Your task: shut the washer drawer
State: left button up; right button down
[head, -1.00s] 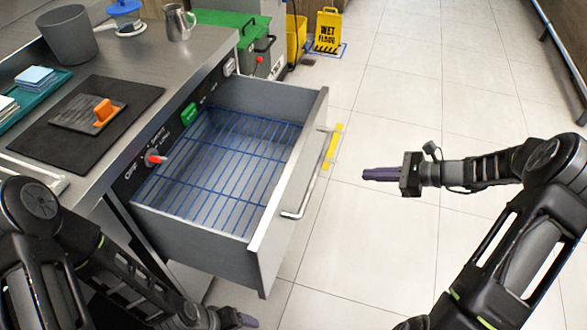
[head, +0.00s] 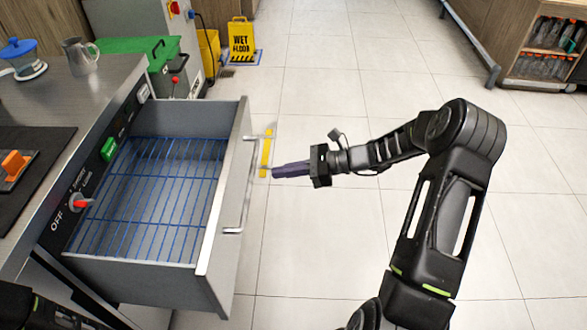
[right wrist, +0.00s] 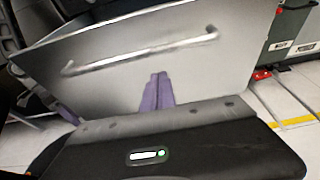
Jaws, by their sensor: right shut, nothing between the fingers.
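The washer drawer (head: 225,215) stands pulled out from under the steel counter, with a blue wire rack (head: 155,190) inside. Its grey front with a bar handle (right wrist: 140,52) fills much of the right wrist view. My right gripper (head: 275,171) is shut and empty, just outside the drawer front, its purple fingers pointing at it. In the right wrist view its fingertips (right wrist: 157,78) overlap the front below the handle; I cannot tell whether they touch. A purple strip (right wrist: 65,112) by the drawer's lower left edge looks like my left gripper, mostly hidden.
The control panel has a red knob (head: 82,203) and a green switch (head: 108,149). A jug (head: 80,55) and a blue-lidded container (head: 22,60) stand on the counter. A yellow wet-floor sign (head: 241,40) stands at the back.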

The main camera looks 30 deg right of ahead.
aim_at(239, 176)
jog(key=x, duration=0.5)
jog(key=r+x, duration=0.1)
jog(key=x, duration=0.2)
jog(key=shift+w+a+f, duration=0.1)
jog(key=shift+w+a, duration=0.15)
jog(key=shift+a, duration=0.1)
jog(key=w+a+b, duration=0.1)
jog(key=w+a, duration=0.4)
jog(key=a, duration=0.3)
jog(key=w+a+b, duration=0.2)
jog(key=w+a, duration=0.3)
jog(key=a, duration=0.4)
jog(key=w+a+b, duration=0.1)
jog(key=w+a, duration=0.5)
jog(key=a, duration=0.2)
jog(key=shift+a, duration=0.25)
jog(key=shift+w+a, duration=0.2)
jog(key=shift+a, duration=0.1)
jog(key=shift+w+a+r, duration=0.1)
jog(key=shift+a+r, duration=0.05)
jog(key=shift+r, duration=0.05)
jog(key=shift+r, duration=0.1)
